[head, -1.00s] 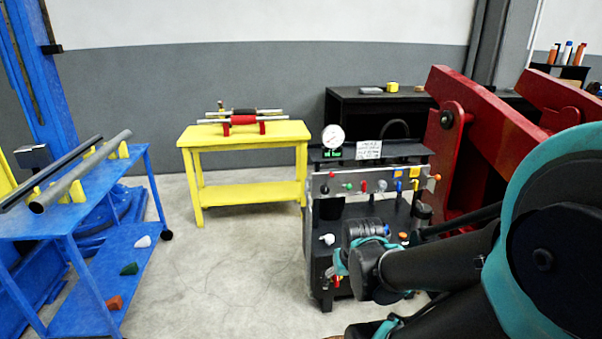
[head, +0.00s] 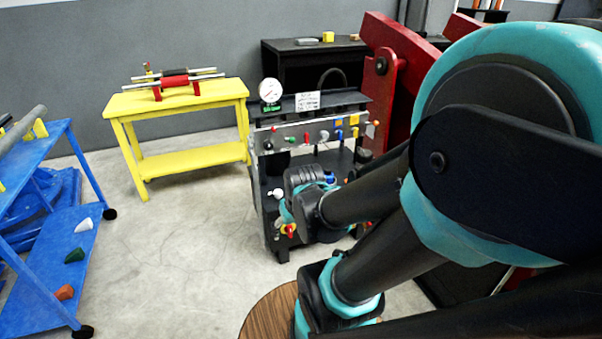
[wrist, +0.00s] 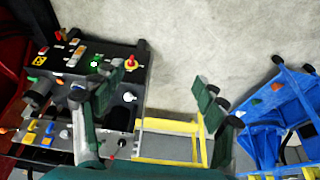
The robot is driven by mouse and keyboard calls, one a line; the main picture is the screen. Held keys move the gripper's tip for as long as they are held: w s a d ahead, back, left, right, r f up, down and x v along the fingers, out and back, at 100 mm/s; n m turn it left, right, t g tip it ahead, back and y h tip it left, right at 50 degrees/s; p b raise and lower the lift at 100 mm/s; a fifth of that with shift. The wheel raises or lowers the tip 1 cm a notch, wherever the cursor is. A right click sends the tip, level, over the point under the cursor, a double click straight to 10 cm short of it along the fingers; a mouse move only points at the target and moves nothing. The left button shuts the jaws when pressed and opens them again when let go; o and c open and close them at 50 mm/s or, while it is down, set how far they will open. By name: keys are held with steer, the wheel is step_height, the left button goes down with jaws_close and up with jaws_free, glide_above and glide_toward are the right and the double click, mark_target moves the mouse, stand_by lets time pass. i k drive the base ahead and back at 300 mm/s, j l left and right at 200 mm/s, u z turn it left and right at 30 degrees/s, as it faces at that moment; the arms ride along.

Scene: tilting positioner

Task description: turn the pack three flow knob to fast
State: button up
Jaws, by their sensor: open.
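The black equipment cart (head: 283,235) stands at centre in the head view, with a gauge (head: 271,91), a white label card (head: 308,101) and a silver panel (head: 300,133) of small coloured knobs. A white knob (head: 277,193) and a red-and-yellow knob (head: 290,229) sit lower on it. I cannot tell which is the pack three flow knob. My gripper (wrist: 155,98) is open and empty; its fingers are not clear in the head view.
A yellow table (head: 180,98) holding rods stands left of the cart. A blue trolley (head: 40,240) is at far left. A red frame (head: 385,85) and black shelf (head: 290,60) stand behind. A round wooden top (head: 265,315) is at the bottom. Floor between is clear.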

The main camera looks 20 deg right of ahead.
mark_target(324, 134)
steer(key=i+j+z, duration=0.1)
steer(key=i+j, duration=0.75)
steer(key=i, duration=0.05)
